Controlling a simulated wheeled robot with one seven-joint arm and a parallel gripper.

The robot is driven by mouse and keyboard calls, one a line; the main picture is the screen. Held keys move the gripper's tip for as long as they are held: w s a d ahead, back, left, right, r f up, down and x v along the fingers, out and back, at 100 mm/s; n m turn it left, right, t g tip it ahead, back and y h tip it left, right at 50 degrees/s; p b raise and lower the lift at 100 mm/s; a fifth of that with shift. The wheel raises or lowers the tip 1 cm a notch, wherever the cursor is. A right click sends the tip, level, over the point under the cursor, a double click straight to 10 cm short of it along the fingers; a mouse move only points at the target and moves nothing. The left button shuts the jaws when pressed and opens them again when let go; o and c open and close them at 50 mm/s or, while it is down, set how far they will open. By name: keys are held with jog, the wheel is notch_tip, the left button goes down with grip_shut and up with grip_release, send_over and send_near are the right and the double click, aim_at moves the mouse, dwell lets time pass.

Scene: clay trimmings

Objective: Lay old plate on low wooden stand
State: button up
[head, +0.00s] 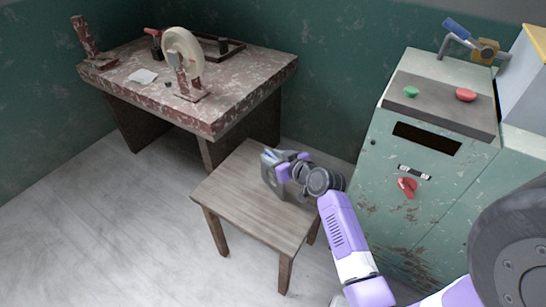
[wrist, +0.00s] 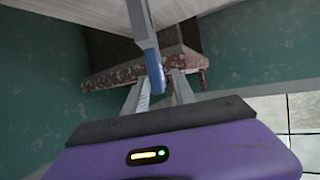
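A round cream disc (head: 183,53), which looks like the old plate, stands upright in a red-mottled holder on the desk. The low wooden stand (head: 240,195) is on the floor in front of the desk. My gripper (head: 268,157) is over the stand's back right part, apart from the disc. In the wrist view its two grey fingers (wrist: 157,88) point up the picture. A narrow grey-blue piece (wrist: 145,38) with a bright blue end shows at the fingertips. I cannot tell what it is or whether the fingers grip it.
The red-mottled desk (head: 235,95) also carries a white scrap (head: 142,76) and a red upright (head: 84,38). A pale green cabinet (head: 395,150) closes off the right, with green and red lumps on top. The stand's left and front parts look bare.

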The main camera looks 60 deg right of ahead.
jog(key=shift+r, duration=0.1)
jog(key=shift+s+a+r, duration=0.1)
jog(key=shift+s, duration=0.05)
jog(key=v, duration=1)
jog(key=s+a+f+n+y, duration=0.1)
jog(key=s+a, duration=0.2)
jog(key=a, duration=0.5)
jog(key=s+a+f, duration=0.1)
jog(key=s+a, duration=0.3)
jog(key=a, duration=0.4)
jog(key=s+a+r+n+t+y, duration=0.1)
jog(key=s+a+r+n+y, duration=0.1)
jog(key=s+a+r, duration=0.3)
jog(key=s+a+r+n+t+y, duration=0.1)
jog(key=s+a+r, duration=0.4)
jog(key=a, duration=0.6)
jog(key=shift+s+a+n+t+y+p, duration=0.25)
jog(key=shift+s+n+t+y, duration=0.3)
jog(key=shift+y, duration=0.45)
jog(key=shift+w+r+g, duration=0.1)
jog(key=shift+r+g, duration=0.1)
jog(key=shift+g, duration=0.05)
